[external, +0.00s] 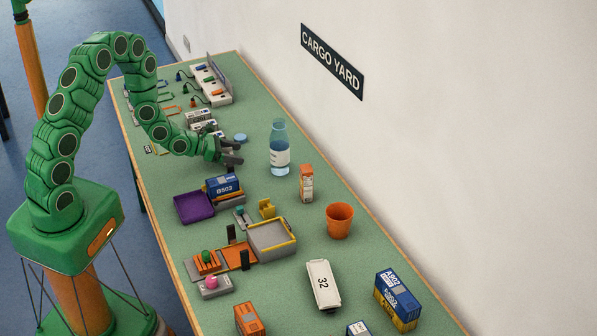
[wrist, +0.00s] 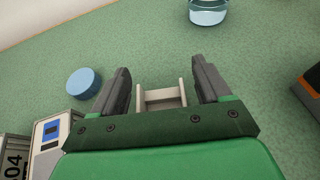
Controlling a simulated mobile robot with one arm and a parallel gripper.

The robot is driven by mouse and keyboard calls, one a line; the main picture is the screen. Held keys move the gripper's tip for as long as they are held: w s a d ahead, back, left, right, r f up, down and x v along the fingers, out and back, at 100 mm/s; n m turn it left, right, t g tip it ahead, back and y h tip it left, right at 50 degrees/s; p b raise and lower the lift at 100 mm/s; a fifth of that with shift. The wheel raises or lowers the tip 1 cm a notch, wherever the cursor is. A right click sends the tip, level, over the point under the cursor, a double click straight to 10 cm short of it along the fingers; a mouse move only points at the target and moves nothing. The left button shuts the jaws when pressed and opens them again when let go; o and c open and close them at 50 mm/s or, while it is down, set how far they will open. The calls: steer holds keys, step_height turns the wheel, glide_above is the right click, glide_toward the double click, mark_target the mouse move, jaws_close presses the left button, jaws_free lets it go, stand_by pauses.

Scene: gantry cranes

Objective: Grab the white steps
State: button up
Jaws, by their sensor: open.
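A small off-white stepped piece (wrist: 161,96), which looks like the white steps, stands on the green table between my fingers in the wrist view. It has two upright sides joined by a cross-piece, and its near end is partly hidden by my gripper's body. My gripper (wrist: 161,75) is open, with one dark finger on each side of the piece and a visible gap to both. In the external view my gripper (external: 236,152) is low over the table, left of the bottle, and I cannot make out the steps there.
A blue disc (wrist: 84,83) lies left of my fingers. A clear bottle (external: 279,150) stands beyond them. A grey-white box (wrist: 48,150) is close on the left. The blue B503 container (external: 223,186) and purple tray (external: 194,207) are nearer the camera in the external view.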

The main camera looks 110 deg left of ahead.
steer(key=shift+w+a+f, duration=0.25)
steer(key=shift+w, duration=0.2)
steer(key=c, duration=1)
steer(key=shift+r, duration=0.15)
steer(key=shift+c, duration=0.2)
step_height(320, 180, up, 10)
